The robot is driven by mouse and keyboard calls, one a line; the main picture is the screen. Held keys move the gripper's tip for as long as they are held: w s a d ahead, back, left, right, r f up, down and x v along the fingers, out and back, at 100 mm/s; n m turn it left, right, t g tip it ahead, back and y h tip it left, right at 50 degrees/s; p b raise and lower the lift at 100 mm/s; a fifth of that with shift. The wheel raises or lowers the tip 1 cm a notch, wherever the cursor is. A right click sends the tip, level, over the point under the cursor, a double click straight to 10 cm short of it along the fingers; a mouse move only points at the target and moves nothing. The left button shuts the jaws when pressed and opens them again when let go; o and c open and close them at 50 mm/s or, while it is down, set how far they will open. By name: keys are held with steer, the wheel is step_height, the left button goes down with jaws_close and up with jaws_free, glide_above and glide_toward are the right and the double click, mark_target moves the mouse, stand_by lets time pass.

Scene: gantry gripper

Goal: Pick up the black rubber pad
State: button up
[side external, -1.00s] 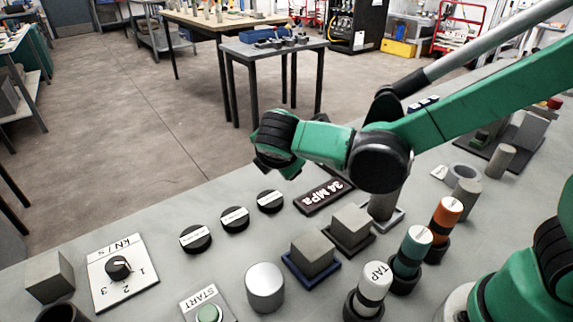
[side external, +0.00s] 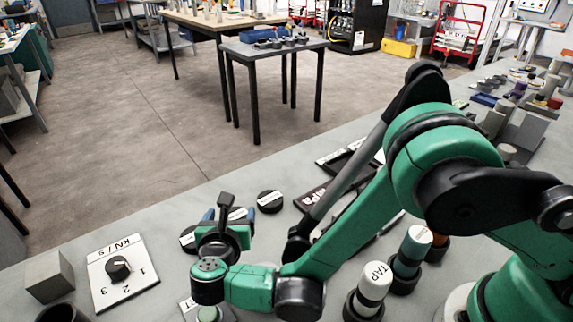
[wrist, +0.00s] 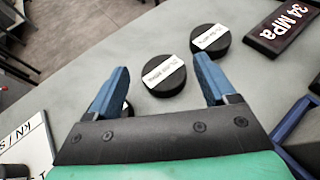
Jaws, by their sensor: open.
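Three round black pads with white labels lie in a row on the grey bench. Their labels are too small to read, so I cannot tell which is the rubber one. The middle pad (wrist: 164,76) shows between my fingertips in the wrist view. The right pad (wrist: 210,41) lies just beyond my right finger and is clear in the side view (side external: 270,201). The left pad (side external: 189,240) is partly hidden by my gripper; only a sliver shows behind my left finger in the wrist view. My gripper (side external: 228,214) is open and empty above the row, its blue fingers (wrist: 161,66) pointing towards the middle pad.
A dark "34 MPa" plate (wrist: 283,24) lies right of the pads. A dial plate (side external: 120,272) and a grey block (side external: 49,276) stand at the left. Labelled cylinders, including a white one (side external: 375,281), stand in holders at the front right. The bench's far edge runs behind the pads.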

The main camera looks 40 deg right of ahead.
mark_target(235, 217)
step_height(235, 217, down, 2)
steer(key=shift+f, duration=0.25)
steer(key=shift+x, duration=1.5)
steer(key=shift+r, duration=0.1)
steer(key=c, duration=0.9)
steer(key=shift+r, duration=0.1)
